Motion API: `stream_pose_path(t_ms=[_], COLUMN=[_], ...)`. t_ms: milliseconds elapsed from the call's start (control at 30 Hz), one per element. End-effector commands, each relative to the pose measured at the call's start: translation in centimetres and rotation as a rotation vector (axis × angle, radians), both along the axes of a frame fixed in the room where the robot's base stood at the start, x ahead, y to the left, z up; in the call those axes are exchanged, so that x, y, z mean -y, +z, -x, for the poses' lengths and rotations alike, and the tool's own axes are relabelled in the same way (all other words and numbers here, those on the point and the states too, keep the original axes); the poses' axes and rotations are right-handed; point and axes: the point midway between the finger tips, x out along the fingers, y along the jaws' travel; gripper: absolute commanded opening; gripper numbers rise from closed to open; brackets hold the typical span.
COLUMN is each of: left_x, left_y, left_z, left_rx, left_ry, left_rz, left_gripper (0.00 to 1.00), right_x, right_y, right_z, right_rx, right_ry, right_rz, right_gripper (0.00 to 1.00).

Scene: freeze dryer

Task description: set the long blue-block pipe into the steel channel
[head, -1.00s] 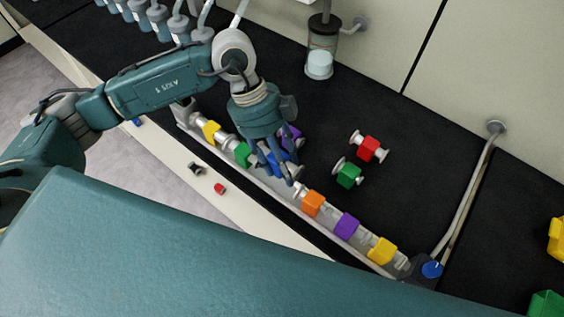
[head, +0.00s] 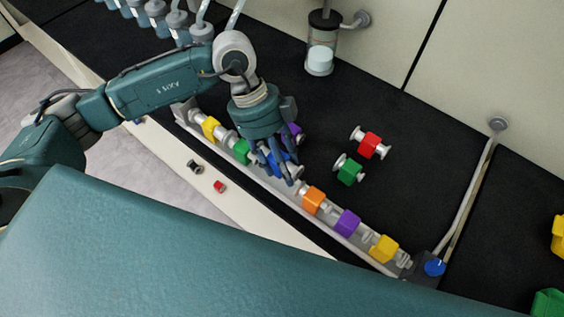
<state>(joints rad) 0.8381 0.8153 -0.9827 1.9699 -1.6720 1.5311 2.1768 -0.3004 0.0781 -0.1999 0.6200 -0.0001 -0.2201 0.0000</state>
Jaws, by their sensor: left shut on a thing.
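My left gripper (head: 277,168) is shut on the long blue-block pipe (head: 282,163), at the middle of the steel channel (head: 333,232). The pipe lies in line with the channel, between the green block on its left and the orange block on its right. The fingers cover much of the pipe, so I cannot tell whether it rests fully in the channel. The channel runs diagonally and holds pipes with a yellow block (head: 210,127), a green block (head: 241,150), an orange block (head: 313,199), a purple block (head: 347,222) and another yellow block (head: 384,248). My right gripper is not in view.
A red-block pipe (head: 369,145) and a green-block pipe (head: 349,170) lie on the black bench right of the gripper. A purple block (head: 295,131) is partly hidden behind the gripper. A glass vessel (head: 320,56) stands at the back. The bench at right is mostly clear.

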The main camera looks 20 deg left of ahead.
Motion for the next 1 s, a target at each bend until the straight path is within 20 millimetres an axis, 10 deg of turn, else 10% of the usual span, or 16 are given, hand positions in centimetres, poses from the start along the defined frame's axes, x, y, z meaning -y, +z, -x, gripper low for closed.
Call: stream_pose_path(t_ms=[1000], left_x=[0.0], left_y=[-1.4], left_z=[0.0], left_rx=[0.001], left_ry=[0.0], left_rz=[0.0], left_gripper=[0.08], right_x=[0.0], right_y=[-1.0], right_z=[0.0], right_rx=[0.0], right_ry=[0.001], right_rz=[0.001], right_gripper=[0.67])
